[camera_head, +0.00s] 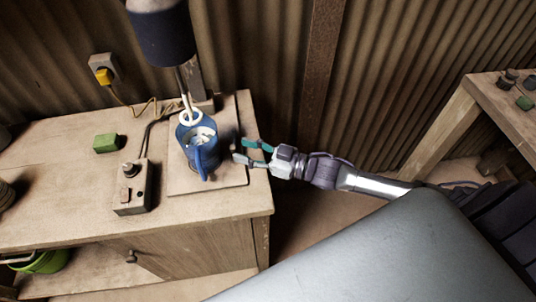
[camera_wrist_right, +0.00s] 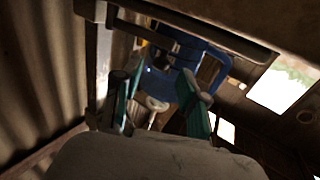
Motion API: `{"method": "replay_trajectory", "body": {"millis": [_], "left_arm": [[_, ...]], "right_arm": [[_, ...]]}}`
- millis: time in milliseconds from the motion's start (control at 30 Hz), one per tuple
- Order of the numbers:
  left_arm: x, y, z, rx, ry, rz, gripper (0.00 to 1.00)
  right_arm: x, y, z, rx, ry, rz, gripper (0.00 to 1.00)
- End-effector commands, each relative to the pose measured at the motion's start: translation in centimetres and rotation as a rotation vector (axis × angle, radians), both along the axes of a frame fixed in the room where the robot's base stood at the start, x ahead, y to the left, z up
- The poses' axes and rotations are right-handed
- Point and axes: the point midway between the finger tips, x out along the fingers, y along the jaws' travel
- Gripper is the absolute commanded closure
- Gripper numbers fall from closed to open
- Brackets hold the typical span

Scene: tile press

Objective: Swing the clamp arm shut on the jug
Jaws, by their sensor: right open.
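The blue jug (camera_head: 204,157) stands on a square board on the workbench, its handle towards the front. It has pale contents or fittings at its mouth. In the right wrist view the jug (camera_wrist_right: 186,62) shows beyond my fingers. My right gripper (camera_head: 246,151) has teal fingers, is open and points left, just right of the jug and apart from it. In the right wrist view a pale rounded piece (camera_wrist_right: 156,103) shows between the open fingers; I cannot tell whether it belongs to the clamp arm. The clamp arm is not clearly distinguishable. My left gripper is not in view.
The board (camera_head: 215,182) lies near the workbench's right edge. A control box (camera_head: 131,193) and a green block (camera_head: 106,143) stand left of it. A dark cylinder (camera_head: 162,35) hangs above and behind the jug. Another wooden table (camera_head: 500,105) is at the right.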

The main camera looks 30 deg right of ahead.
Motion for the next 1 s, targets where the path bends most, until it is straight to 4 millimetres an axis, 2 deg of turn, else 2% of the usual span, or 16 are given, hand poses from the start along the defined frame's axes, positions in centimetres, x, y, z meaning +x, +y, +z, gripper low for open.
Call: {"method": "replay_trajectory", "body": {"millis": [100, 300, 500, 767, 867, 1000], "left_arm": [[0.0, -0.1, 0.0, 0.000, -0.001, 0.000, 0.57], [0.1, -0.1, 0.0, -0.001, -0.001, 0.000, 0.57], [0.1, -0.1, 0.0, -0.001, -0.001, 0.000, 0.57], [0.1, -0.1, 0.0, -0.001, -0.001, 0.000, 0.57], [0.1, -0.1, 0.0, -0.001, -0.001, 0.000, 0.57], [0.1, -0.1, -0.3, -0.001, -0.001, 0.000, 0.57]], "right_arm": [[-2.2, -2.0, -0.2, -0.004, 0.006, 0.000, 0.58], [-4.6, -4.5, -0.2, -0.002, 0.005, -0.001, 0.58], [-5.6, -5.5, 0.0, -0.001, 0.001, 0.000, 0.58], [-5.6, -5.6, 0.0, -0.001, 0.001, 0.000, 0.58], [-5.6, -5.6, 0.0, 0.006, 0.004, -0.006, 0.71], [-4.7, -6.1, 0.5, 0.100, 0.072, -0.095, 0.94]]}}
